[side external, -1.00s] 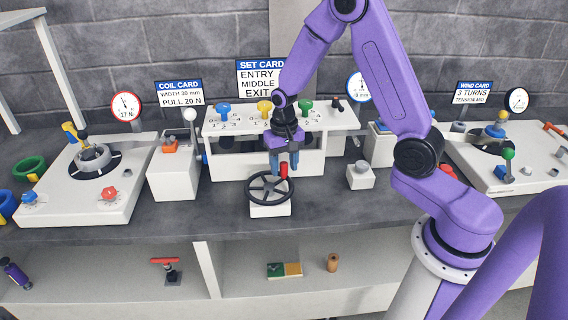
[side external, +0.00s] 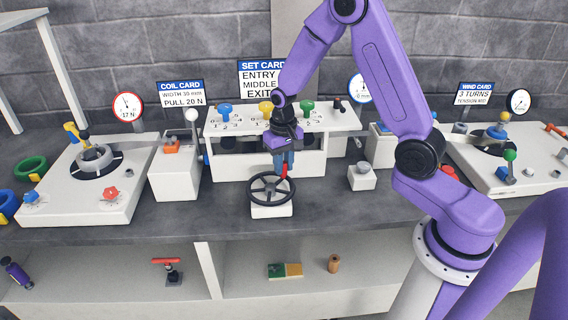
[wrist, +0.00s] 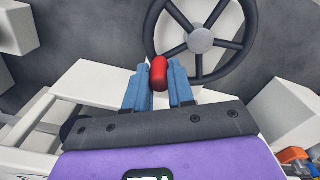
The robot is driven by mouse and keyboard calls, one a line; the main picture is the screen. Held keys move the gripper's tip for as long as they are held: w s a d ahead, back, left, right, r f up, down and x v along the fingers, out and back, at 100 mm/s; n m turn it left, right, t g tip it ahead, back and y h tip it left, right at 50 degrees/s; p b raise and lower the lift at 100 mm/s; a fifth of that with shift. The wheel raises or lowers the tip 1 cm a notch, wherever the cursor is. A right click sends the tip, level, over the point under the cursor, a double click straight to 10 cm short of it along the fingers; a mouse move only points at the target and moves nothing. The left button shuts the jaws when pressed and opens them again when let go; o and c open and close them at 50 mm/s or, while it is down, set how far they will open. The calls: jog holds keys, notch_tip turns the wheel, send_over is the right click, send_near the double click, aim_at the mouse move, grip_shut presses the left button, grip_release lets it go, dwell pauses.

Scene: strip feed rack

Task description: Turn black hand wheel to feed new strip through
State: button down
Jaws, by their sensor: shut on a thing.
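The black hand wheel (side external: 271,189) lies on its white block (side external: 271,211) at the bench's front, in front of the white roller stand. Its red handle (wrist: 159,73) stands on the wheel rim, at the rim's far right in the side view. My gripper (side external: 284,165) points down over that handle. In the wrist view the two blue fingers of my gripper (wrist: 159,88) are shut on the red handle. The wheel's spokes and grey hub (wrist: 201,40) show clearly there. The handle's lower part is partly hidden in the side view.
The white roller stand (side external: 225,163) with coloured knobs is close behind my gripper. A white box with a grey knob (side external: 361,176) stands to the right, and the coil card box (side external: 172,177) to the left. Bare bench lies around the wheel.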

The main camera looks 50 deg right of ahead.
jog(key=c, duration=1)
grip_release()
jog(key=shift+o, duration=0.2)
notch_tip(320, 180, up, 18)
jog(key=shift+f, duration=0.25)
jog(key=shift+a, duration=0.1)
jog(key=s+a+f+n, duration=0.1)
jog(key=s+a+n, duration=0.7)
jog(key=s, duration=0.5)
jog(key=s+f+n, duration=0.2)
jog(key=s+n, duration=0.6)
jog(key=s, duration=0.8)
jog(key=shift+d+f, duration=0.35)
jog(key=shift+f, duration=0.05)
